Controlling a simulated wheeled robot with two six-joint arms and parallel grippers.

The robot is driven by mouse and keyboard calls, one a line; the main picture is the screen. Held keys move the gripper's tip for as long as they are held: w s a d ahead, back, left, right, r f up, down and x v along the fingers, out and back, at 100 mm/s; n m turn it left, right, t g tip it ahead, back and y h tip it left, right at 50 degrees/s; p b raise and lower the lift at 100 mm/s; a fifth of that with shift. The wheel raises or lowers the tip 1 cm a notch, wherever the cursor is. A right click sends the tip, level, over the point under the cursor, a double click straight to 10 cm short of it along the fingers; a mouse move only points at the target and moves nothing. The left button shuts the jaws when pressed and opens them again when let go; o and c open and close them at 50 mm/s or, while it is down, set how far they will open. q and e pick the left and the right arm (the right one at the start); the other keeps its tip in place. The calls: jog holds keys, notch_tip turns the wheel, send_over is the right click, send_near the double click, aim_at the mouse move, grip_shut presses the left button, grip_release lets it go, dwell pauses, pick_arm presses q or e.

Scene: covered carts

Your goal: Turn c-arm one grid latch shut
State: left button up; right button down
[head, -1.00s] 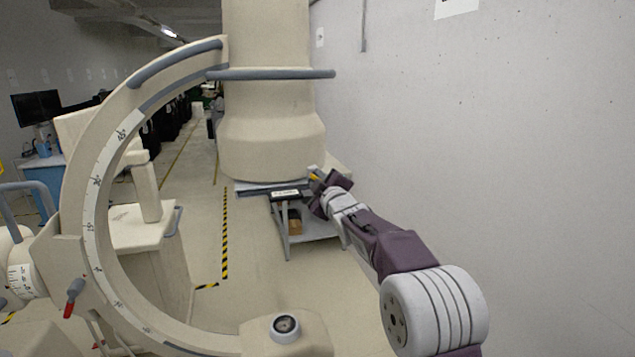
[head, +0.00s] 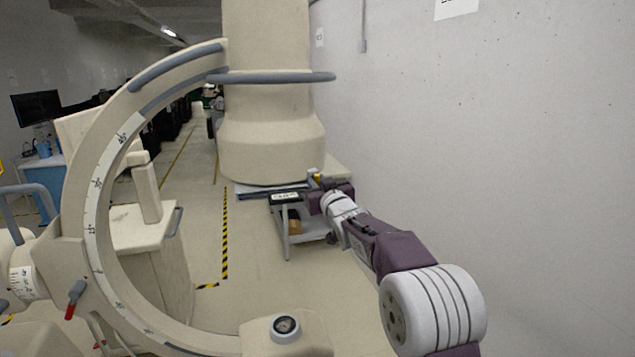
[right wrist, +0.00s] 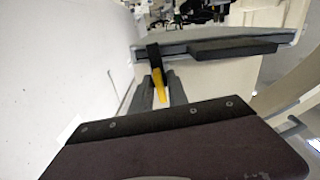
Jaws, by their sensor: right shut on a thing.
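The c-arm (head: 97,190) is a large cream arc with a thick cylindrical housing (head: 270,140) at its upper end. A flat dark grid (head: 255,188) sits under the housing, and its edge also shows in the right wrist view (right wrist: 215,42). The latch (right wrist: 159,86) is a small lever, black at the top and yellow at its end. Its yellow part also shows in the head view (head: 317,177). My right gripper (right wrist: 160,92) is shut on the latch, with a grey finger on either side of it. My left gripper is not in view.
A grey wall (head: 480,150) runs along the right, close to my right arm. A small cart (head: 287,240) with a brown box (head: 295,226) stands beneath the grid. A monitor (head: 36,108) stands at far left. Yellow-black tape (head: 225,240) marks open floor.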

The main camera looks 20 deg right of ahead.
jog(key=shift+m, duration=0.7)
jog(key=c, duration=1.5)
grip_release()
jog(key=shift+s+f, duration=0.1)
jog(key=s+b, duration=0.4)
jog(key=s, duration=0.4)
jog(key=shift+s+d, duration=0.15)
jog(key=shift+s, duration=0.25)
